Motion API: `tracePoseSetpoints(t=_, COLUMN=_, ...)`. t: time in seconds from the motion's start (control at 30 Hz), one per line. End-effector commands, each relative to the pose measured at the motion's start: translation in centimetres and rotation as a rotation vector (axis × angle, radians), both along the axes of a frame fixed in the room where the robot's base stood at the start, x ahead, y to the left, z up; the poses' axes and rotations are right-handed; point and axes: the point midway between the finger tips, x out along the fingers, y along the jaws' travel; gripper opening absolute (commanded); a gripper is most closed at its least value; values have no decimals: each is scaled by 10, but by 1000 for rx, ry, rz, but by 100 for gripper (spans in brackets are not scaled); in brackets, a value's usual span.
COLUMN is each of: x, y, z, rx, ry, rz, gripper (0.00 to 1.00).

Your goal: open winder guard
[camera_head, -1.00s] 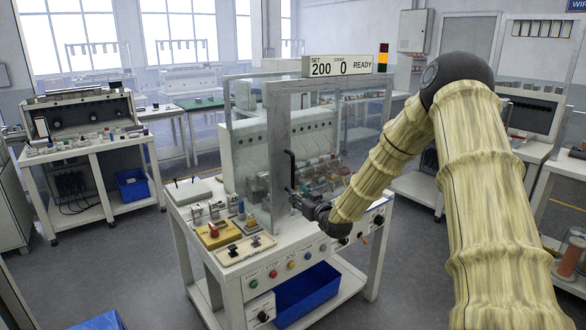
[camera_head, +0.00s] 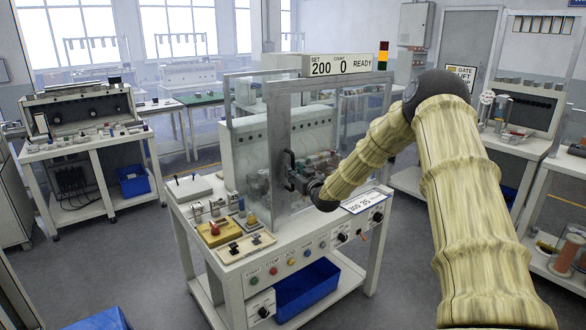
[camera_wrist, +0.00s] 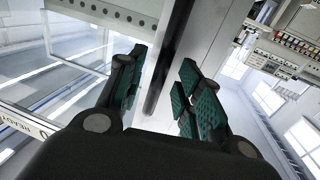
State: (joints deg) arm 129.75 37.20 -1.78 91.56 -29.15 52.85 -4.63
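The winder guard (camera_head: 281,145) is a clear panel with a grey upright frame on the front of the winder. It appears closed. Its dark vertical handle (camera_head: 290,164) is on the grey upright. My gripper (camera_head: 297,181) is at the handle's lower part, reaching in from the right. In the wrist view, my gripper (camera_wrist: 163,68) has its two green-padded fingers apart, with the dark handle bar (camera_wrist: 160,75) between them. Gaps show beside the bar, so the fingers do not look clamped on it. Exact contact is hard to tell.
The winder bench (camera_head: 245,262) has coloured buttons along its front and a blue bin (camera_head: 305,290) below. A yellow block with a red knob (camera_head: 214,230) sits on its left top. A display (camera_head: 340,65) reads 200, 0, READY. Open floor lies left of the bench.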

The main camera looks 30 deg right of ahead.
Motion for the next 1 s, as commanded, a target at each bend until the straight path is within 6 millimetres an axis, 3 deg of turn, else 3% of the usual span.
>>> tracePoseSetpoints(t=0.23, x=19, y=-3, z=0, rx=-1, ry=1, rz=0, gripper=35)
tracePoseSetpoints(t=0.63, x=23, y=-3, z=0, rx=0, ry=1, rz=-1, gripper=35)
tracePoseSetpoints(t=0.83, x=22, y=-3, z=0, rx=0, ry=1, rz=-1, gripper=1)
tracePoseSetpoints(t=1.0, x=22, y=-4, z=0, rx=0, ry=1, rz=-1, gripper=0)
